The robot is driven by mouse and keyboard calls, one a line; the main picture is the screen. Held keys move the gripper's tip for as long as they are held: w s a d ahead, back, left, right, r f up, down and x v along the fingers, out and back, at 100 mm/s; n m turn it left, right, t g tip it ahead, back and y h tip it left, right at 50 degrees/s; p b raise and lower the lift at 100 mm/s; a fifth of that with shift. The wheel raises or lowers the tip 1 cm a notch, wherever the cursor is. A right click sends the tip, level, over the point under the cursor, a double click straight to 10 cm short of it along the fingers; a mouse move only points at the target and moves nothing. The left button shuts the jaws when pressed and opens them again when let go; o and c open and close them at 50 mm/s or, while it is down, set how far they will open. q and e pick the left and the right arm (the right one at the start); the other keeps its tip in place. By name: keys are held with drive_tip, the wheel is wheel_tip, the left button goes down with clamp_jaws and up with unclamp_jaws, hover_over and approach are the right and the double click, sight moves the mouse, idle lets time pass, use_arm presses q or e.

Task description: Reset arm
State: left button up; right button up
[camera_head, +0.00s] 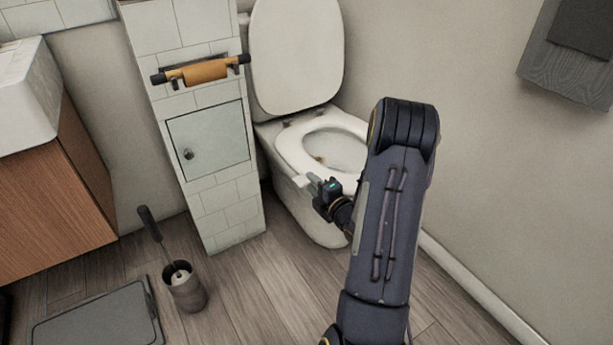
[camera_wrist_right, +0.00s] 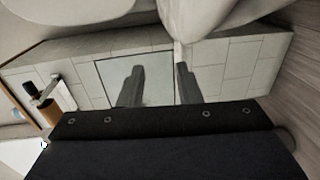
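My right gripper (camera_head: 318,184) is at the front left of the toilet bowl, just in front of the seat rim in the head view. In the right wrist view its two fingers (camera_wrist_right: 158,88) stand apart with a gap between them, and nothing is held. The tiled partition (camera_wrist_right: 226,66) shows beyond the fingers. My right arm is bent and reaches up from the bottom of the head view, hiding part of the toilet's right side. My left gripper is in neither view.
The toilet (camera_head: 291,160) has its lid up, close to my right gripper. A tiled partition (camera_head: 228,207) with a paper holder (camera_head: 205,71) stands left of it. A toilet brush in its holder (camera_head: 187,292), a grey scale-like pad (camera_head: 98,318) and a wooden cabinet (camera_head: 50,190) are further left.

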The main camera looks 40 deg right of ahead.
drive_tip(key=shift+v, duration=1.4)
